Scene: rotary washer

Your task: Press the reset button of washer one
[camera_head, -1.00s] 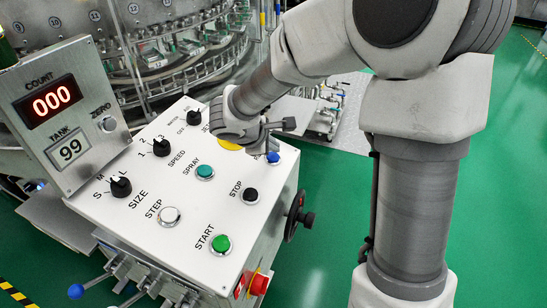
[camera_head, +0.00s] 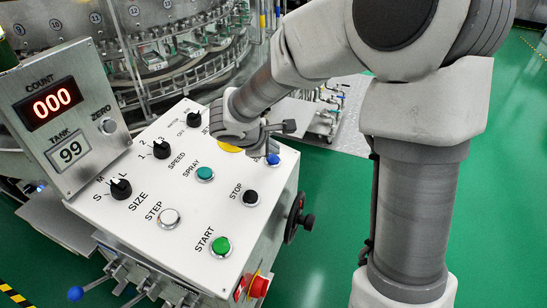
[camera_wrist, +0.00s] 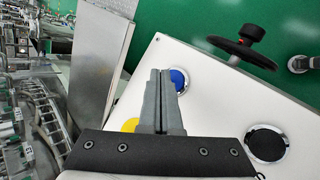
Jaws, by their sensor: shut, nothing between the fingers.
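A white control panel (camera_head: 145,190) carries several buttons and knobs. A blue button (camera_head: 273,159) is at its far right edge; it also shows in the wrist view (camera_wrist: 178,80), partly behind my fingers. Its label is hidden, so I cannot read whether it says reset. My gripper (camera_wrist: 161,72) is shut and empty, its fingertips beside and partly over the blue button in the wrist view. I cannot tell whether they touch it.
The black STOP button (camera_head: 250,197), green START button (camera_head: 220,246) and teal SPRAY button (camera_head: 205,174) are nearby. A black handwheel (camera_head: 297,217) juts from the panel's right side. A COUNT display (camera_head: 52,102) reads 000. The rotary washer (camera_head: 150,50) stands behind.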

